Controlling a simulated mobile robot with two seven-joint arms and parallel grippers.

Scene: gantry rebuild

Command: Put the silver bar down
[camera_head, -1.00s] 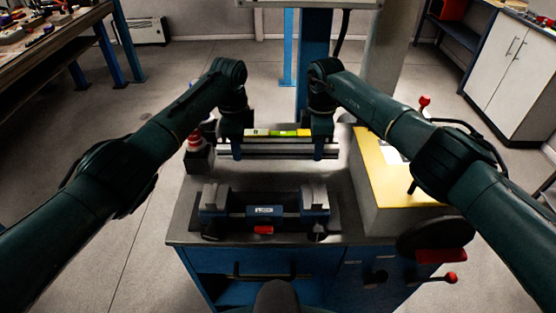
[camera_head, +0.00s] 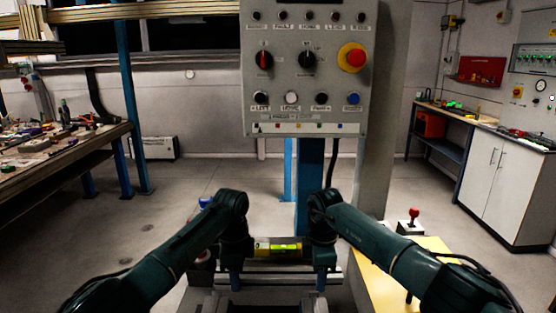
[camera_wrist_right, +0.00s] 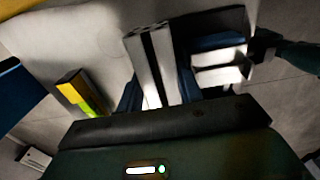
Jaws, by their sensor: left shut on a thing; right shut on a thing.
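The silver bar (camera_head: 278,268) spans level between my two grippers in the head view, with a dark groove along it. My left gripper (camera_head: 236,278) is shut on its left end and my right gripper (camera_head: 322,278) is shut on its right end. In the right wrist view the bar (camera_wrist_right: 150,62) runs between the fingers of my right gripper (camera_wrist_right: 158,98). Whether its underside touches anything is hidden.
A yellow spirit level (camera_head: 278,246) shows just behind the bar. A blue vise with pale jaws (camera_wrist_right: 218,62) is beside it in the wrist view. A control panel (camera_head: 305,72) hangs above.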

